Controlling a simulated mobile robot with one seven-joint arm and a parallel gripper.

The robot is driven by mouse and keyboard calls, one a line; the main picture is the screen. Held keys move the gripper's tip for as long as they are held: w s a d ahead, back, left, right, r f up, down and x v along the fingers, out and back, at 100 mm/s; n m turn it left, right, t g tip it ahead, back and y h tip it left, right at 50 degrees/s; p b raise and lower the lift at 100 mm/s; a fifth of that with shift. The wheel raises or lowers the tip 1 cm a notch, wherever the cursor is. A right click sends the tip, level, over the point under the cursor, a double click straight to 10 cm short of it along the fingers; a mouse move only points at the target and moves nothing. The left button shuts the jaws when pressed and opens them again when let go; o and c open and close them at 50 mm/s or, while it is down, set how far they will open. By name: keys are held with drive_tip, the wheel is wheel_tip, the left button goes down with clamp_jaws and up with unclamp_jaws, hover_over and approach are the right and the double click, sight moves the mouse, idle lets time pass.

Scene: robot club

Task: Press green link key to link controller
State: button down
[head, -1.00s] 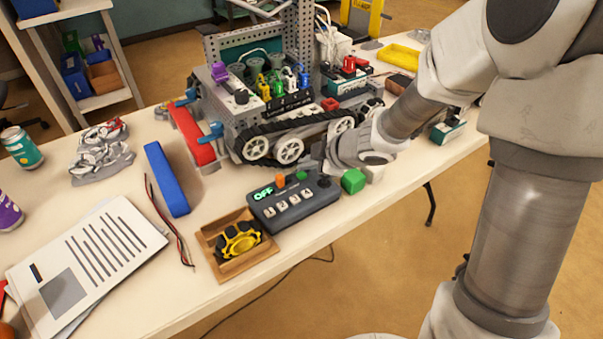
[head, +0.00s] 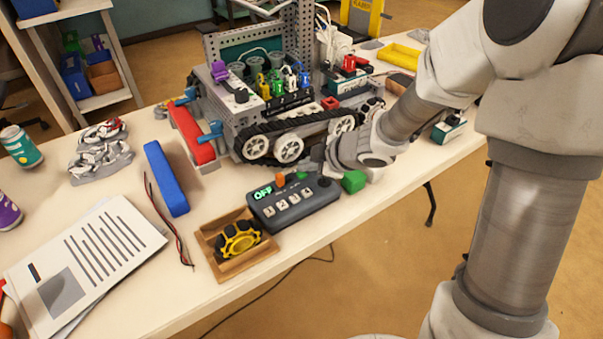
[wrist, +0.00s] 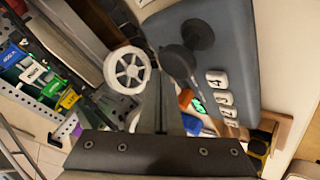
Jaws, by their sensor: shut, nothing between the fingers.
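The controller (head: 293,207) is a dark grey box near the table's front edge, with white numbered keys, a black joystick and a lit display reading OFF. The small green link key (head: 303,175) sits at its back edge, right of an orange knob (head: 280,179). My gripper (wrist: 165,78) is shut and empty, just behind the controller's back right side. I cannot tell whether its tips touch anything.
A tracked robot (head: 290,130) stands close behind the controller. A green cube (head: 354,181) lies to its right, below my wrist. A wooden tray (head: 252,263) with a yellow wheel is at front left. A blue bar (head: 166,178) lies further left.

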sight(306, 178)
drive_tip(key=shift+f+b, duration=0.3)
drive_tip(key=shift+f, duration=0.15)
idle(0.5)
drive_tip(key=shift+r, duration=0.1)
drive_tip(key=shift+r+p, duration=0.75)
drive_tip(key=shift+p, duration=0.25)
drive_tip(key=shift+r, duration=0.1)
wheel_tip(306, 178, up, 5)
drive_tip(key=p, duration=0.5)
idle(0.7)
